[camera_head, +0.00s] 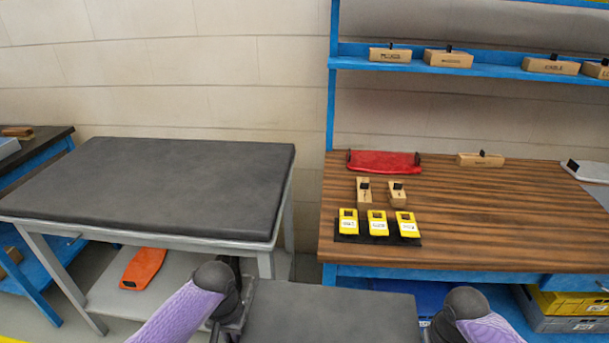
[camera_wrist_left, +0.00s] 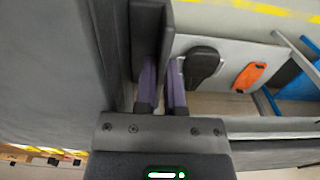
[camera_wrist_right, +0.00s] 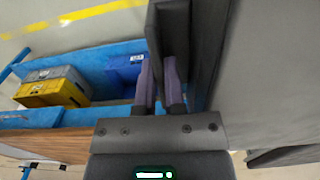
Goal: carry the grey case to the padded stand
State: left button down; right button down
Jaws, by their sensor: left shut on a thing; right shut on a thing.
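The grey case (camera_head: 330,315) is a large dark grey box at the bottom centre of the head view, between my two arms. It also fills the left of the left wrist view (camera_wrist_left: 50,90) and the right of the right wrist view (camera_wrist_right: 270,75). My left gripper (camera_head: 238,318) is shut on its left side; its purple fingers (camera_wrist_left: 162,95) close on a dark part there. My right gripper (camera_wrist_right: 160,90) is shut on the opposite side. The padded stand (camera_head: 150,185), with a dark flat pad on grey legs, is further off to the left. The case's underside is hidden.
A wooden bench (camera_head: 470,225) stands at the right with yellow meters (camera_head: 377,224), a red tray (camera_head: 384,162) and a blue shelf (camera_head: 450,66). An orange item (camera_head: 143,268) and a black one (camera_wrist_left: 200,65) lie on the stand's lower shelf. The pad is bare.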

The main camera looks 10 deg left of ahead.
aim_at(119, 181)
jog(key=j, duration=2.6)
jog(key=k+u, duration=0.05)
